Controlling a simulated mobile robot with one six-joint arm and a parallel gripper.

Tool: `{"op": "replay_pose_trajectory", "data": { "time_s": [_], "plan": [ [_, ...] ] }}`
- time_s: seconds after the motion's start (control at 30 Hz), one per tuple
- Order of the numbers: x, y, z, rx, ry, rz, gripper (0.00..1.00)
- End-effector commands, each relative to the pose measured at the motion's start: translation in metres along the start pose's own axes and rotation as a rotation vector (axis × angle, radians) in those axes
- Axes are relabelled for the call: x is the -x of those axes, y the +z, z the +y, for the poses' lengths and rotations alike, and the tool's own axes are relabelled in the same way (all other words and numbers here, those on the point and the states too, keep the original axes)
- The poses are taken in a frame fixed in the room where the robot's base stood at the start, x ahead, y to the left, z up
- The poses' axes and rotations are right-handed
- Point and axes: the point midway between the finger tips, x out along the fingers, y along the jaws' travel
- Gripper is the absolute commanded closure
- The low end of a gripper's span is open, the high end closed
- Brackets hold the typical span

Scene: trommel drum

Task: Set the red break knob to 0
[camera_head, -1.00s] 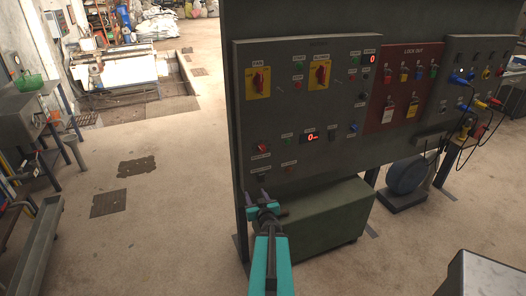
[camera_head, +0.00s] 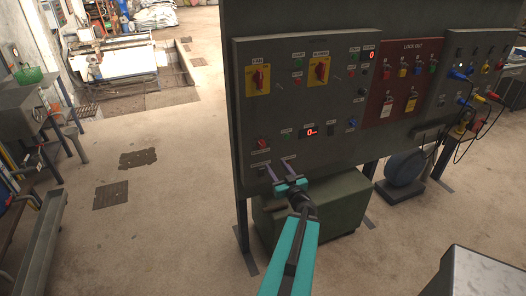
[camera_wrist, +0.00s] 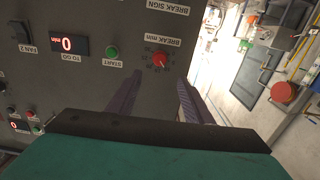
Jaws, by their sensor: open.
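The red break knob (camera_head: 262,143) is at the lower left of the grey control panel (camera_head: 283,112). In the wrist view the knob (camera_wrist: 160,61) is a small red dial ringed by scale marks, under the upside-down label "BREAK min". Its pointer setting is too small to read. My gripper (camera_head: 277,163) is open and empty, a little below the knob in the head view. In the wrist view the two dark fingers (camera_wrist: 160,77) point toward the panel, and the knob shows just beyond the gap between their tips, apart from them.
A green START button (camera_wrist: 112,52) and a red display (camera_wrist: 68,44) reading 0 min sit beside the knob. Yellow-backed rotary switches (camera_head: 258,80) are higher up. A green box (camera_head: 320,208) stands beneath the panel. Open floor lies to the left.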

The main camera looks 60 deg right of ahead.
Motion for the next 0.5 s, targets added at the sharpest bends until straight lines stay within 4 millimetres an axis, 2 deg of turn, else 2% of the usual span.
{"op": "replay_pose_trajectory", "data": {
  "time_s": [0.5],
  "plan": [
    [-0.0089,0.0037,-0.0002,0.001,-0.002,-0.001,0.54]
  ]
}}
